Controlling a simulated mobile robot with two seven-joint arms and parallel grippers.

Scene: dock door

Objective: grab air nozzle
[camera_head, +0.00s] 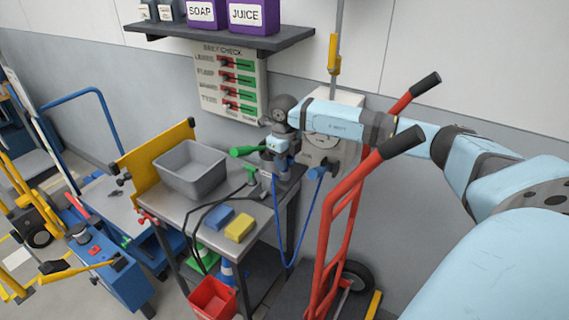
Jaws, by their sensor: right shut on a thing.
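My right arm reaches in from the right, and its gripper (272,150) is over the back right of the grey workbench (190,210). The gripper is shut on the air nozzle. The nozzle seems to be the green piece (246,151) sticking out to the left of the jaws; the rest of it is hidden by the gripper. A blue hose (290,264) hangs in a loop from below the gripper and rises to the wall unit (332,148) on the right. My left gripper is not in view.
A grey bin (190,172), a blue sponge (219,217), a yellow sponge (240,228) and a small green tool (252,176) are on the bench. A red hand truck (340,215) stands close below my right arm. A dark shelf (222,42) juts out above. A red bucket (212,299) is below.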

